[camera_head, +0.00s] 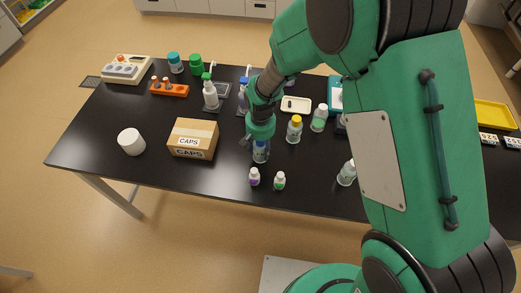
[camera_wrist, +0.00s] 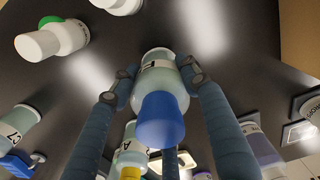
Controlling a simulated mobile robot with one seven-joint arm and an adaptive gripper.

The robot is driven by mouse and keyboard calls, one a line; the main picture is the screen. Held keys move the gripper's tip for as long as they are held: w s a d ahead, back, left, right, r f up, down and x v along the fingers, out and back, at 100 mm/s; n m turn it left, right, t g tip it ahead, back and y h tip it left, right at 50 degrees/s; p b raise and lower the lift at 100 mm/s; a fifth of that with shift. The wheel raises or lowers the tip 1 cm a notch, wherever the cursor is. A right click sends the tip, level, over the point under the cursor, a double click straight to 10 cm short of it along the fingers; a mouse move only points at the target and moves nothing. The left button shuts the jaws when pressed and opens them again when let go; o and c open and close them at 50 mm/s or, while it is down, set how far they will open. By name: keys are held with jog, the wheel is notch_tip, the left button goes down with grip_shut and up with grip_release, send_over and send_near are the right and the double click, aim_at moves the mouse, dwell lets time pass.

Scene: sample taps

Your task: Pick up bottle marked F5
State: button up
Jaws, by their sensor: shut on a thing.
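My gripper (camera_head: 259,138) is low over the front middle of the black table, with its fingers around a clear bottle with pale blue-green contents (camera_head: 261,152). In the wrist view this bottle (camera_wrist: 162,78) has a blue cap (camera_wrist: 161,120) pointing toward the camera. The fingertips of my gripper (camera_wrist: 157,74) close on its body from both sides. Its white label is partly covered; only part of a letter shows, so I cannot read F5 for certain. Whether its base touches the table is unclear.
A purple-marked small bottle (camera_head: 254,177) and a green-capped one (camera_head: 279,181) stand just in front. A yellow-capped bottle (camera_head: 294,130) is to the right. The CAPS box (camera_head: 193,138) and a white jar (camera_head: 131,142) stand left. The table's (camera_head: 110,165) front left is clear.

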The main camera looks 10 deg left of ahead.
notch_tip(320, 180, up, 9)
jog(key=shift+r+p, duration=0.1)
jog(key=shift+p, duration=0.45)
